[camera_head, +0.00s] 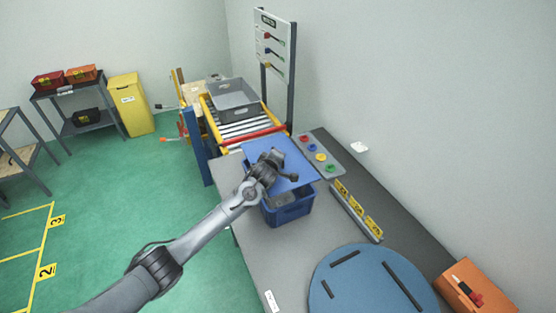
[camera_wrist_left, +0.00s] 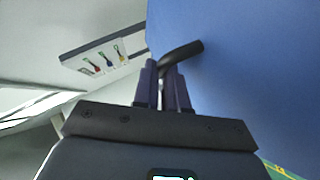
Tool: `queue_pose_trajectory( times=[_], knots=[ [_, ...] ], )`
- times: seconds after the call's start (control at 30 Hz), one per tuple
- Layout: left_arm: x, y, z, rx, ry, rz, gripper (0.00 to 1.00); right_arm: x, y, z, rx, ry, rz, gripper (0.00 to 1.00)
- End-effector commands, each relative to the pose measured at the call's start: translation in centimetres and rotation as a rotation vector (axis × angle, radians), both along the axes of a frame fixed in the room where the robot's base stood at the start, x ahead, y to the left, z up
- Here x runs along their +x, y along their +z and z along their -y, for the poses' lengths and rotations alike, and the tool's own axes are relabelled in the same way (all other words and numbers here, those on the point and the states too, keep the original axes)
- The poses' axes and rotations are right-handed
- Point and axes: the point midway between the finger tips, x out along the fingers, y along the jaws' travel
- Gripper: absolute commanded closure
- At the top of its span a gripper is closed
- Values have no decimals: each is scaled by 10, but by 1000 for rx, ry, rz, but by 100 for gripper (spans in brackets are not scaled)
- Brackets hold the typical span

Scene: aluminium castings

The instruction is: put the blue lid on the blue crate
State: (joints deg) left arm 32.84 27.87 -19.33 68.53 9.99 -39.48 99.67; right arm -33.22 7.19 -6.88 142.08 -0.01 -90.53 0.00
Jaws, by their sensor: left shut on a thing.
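The blue lid (camera_head: 300,172) is a flat blue panel over the back part of the blue crate (camera_head: 288,213). The crate stands on the dark grey table, and grey contents show through its uncovered front part. My left gripper (camera_head: 272,160) is at the lid, shut on its black handle. In the left wrist view the gripper (camera_wrist_left: 163,80) grips the dark bent handle (camera_wrist_left: 185,50), with the blue lid (camera_wrist_left: 250,75) filling the right side. The lid is offset from the crate towards the back; whether it touches the rim I cannot tell. My right gripper is not in view.
A panel with coloured knobs (camera_head: 320,153) lies right of the lid. A yellow-labelled rail (camera_head: 357,211), a round blue disc (camera_head: 370,285) and an orange box (camera_head: 477,288) are nearer. A grey crate (camera_head: 233,100) sits on the roller conveyor (camera_head: 243,127) behind.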

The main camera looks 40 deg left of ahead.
Motion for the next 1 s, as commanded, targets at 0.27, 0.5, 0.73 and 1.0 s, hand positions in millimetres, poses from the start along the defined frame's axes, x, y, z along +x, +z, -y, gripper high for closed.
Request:
queue_pose_trajectory(
  times=[0.27, 0.5, 0.73, 1.0],
  knots=[
    [-1, 2, 0, -2, -1, 4, 100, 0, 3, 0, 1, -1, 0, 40],
    [-5, -5, 0, -10, -1, 12, 100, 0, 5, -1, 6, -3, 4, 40],
    [-5, -26, 0, -9, -2, 13, 100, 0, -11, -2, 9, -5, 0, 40],
    [-5, -45, 0, -10, -1, 13, 100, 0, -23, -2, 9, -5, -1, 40]
  ],
)
